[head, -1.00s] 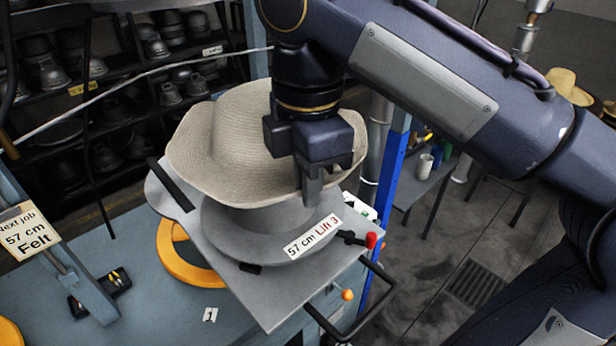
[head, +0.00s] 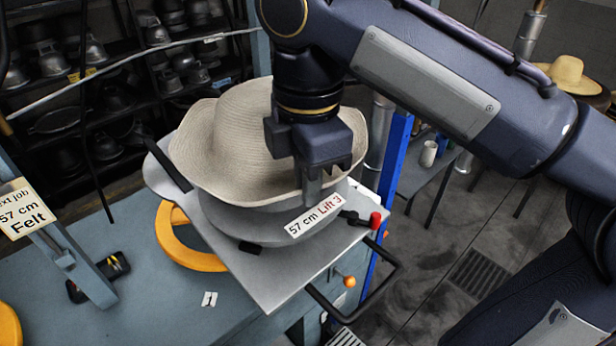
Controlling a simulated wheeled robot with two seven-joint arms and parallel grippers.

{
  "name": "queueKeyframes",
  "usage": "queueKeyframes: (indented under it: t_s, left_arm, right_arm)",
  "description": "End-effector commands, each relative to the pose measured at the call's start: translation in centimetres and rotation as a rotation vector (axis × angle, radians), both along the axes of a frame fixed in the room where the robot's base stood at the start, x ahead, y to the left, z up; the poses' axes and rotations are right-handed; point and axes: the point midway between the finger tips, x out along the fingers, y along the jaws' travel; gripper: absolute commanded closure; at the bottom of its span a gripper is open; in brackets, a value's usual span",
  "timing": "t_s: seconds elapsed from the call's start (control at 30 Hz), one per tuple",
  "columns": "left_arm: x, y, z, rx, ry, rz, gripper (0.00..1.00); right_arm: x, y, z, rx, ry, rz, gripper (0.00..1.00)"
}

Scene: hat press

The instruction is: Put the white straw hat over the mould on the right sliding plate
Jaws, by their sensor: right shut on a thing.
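The white straw hat (head: 238,142) is in the middle of the head view, brim down and slightly wavy. It sits over the grey mould (head: 262,222), whose base shows below the brim with a "57 cm Lift 3" label (head: 313,216). The upper part of the mould is hidden under the hat. The mould stands on the grey sliding plate (head: 262,285). My right gripper (head: 312,190) is shut on the hat's brim at its near right side. My left gripper is not in view.
An orange ring (head: 168,240) lies on the blue bench (head: 130,300). A "57 cm Felt" sign (head: 25,208) stands at left. Shelves of metal moulds are behind.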

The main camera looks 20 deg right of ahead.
Motion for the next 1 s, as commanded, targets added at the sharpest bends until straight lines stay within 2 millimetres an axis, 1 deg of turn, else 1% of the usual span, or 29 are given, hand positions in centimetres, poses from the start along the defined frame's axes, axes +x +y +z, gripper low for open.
queueKeyframes:
  t_s: [0.33, 0.53, 0.67, 1.0]
  left_arm:
    - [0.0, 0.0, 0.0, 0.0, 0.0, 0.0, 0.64]
    - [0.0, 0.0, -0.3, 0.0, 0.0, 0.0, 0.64]
    - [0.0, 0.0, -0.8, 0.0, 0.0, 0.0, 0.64]
    - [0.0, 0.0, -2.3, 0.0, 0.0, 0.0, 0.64]
  right_arm:
    - [0.0, 0.0, 0.0, 0.0, -0.001, 0.0, 1.0]
    - [0.0, 0.0, -0.4, 0.0, -0.001, 0.0, 1.0]
    - [0.0, 0.0, -1.0, 0.001, -0.001, 0.0, 1.0]
    - [0.0, 0.0, -3.3, 0.0, 0.0, 0.0, 1.0]
